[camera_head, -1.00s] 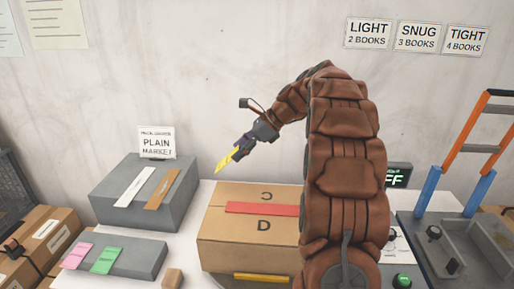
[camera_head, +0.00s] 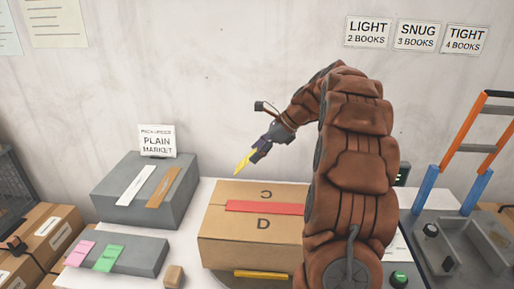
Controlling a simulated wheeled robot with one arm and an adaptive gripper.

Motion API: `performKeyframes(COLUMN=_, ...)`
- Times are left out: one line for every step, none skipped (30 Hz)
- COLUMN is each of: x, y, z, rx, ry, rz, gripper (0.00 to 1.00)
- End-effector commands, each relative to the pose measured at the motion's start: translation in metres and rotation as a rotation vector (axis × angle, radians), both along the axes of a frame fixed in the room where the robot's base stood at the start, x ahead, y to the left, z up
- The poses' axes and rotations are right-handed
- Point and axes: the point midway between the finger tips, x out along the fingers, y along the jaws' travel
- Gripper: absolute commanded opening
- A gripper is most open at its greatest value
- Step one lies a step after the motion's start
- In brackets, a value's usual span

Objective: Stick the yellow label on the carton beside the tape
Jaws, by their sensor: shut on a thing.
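The carton (camera_head: 225,221) is a brown box on the white table, with its right end hidden behind my arm. A red tape strip (camera_head: 263,207) lies along its top, with a letter D in front of it and another mark behind it. My gripper (camera_head: 252,155) is shut on the yellow label (camera_head: 243,162), which hangs tilted from the fingertips above the back of the carton. The label appears apart from the carton.
A grey block (camera_head: 137,207) at left bears a white strip and a brown strip. A lower grey block (camera_head: 142,257) bears pink (camera_head: 80,252) and green (camera_head: 108,258) labels. A small wooden block (camera_head: 173,276) stands before the carton. A fixture with an orange and blue frame (camera_head: 463,150) stands at right.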

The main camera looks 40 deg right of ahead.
Motion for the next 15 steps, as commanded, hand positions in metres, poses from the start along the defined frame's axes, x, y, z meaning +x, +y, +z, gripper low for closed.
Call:
performKeyframes(x=0.0, y=0.001, z=-0.007, rx=0.002, ry=0.0, rz=0.001, gripper=0.48)
performKeyframes(x=0.0, y=0.001, z=-0.009, rx=0.002, ry=0.0, rz=0.001, gripper=0.48)
performKeyframes(x=0.0, y=0.001, z=-0.012, rx=0.002, ry=0.0, rz=0.001, gripper=0.48)
performKeyframes(x=0.0, y=0.001, z=-0.015, rx=0.002, ry=0.0, rz=0.001, gripper=0.48)
performKeyframes(x=0.001, y=0.001, z=-0.017, rx=0.002, ry=0.0, rz=0.0, gripper=0.48)
performKeyframes(x=0.001, y=0.001, z=-0.02, rx=0.002, ry=0.0, rz=0.0, gripper=0.48)
performKeyframes(x=0.001, y=0.001, z=-0.023, rx=0.0, ry=0.001, rz=0.001, gripper=0.48)
performKeyframes(x=0.001, y=0.001, z=-0.025, rx=0.0, ry=0.001, rz=0.001, gripper=0.48)
performKeyframes(x=0.001, y=0.001, z=-0.029, rx=0.0, ry=0.001, rz=0.001, gripper=0.48)
performKeyframes(x=0.0, y=0.001, z=-0.031, rx=0.001, ry=0.001, rz=0.001, gripper=0.48)
performKeyframes(x=0.0, y=0.001, z=-0.034, rx=0.001, ry=0.002, rz=0.001, gripper=0.48)
performKeyframes(x=0.0, y=0.001, z=-0.037, rx=0.002, ry=0.002, rz=0.001, gripper=0.48)
performKeyframes(x=0.0, y=0.001, z=-0.04, rx=0.002, ry=0.003, rz=0.0, gripper=0.48)
performKeyframes(x=0.0, y=0.001, z=-0.042, rx=0.003, ry=0.003, rz=0.001, gripper=0.48)
performKeyframes(x=0.0, y=0.001, z=-0.045, rx=0.003, ry=0.003, rz=0.001, gripper=0.48)
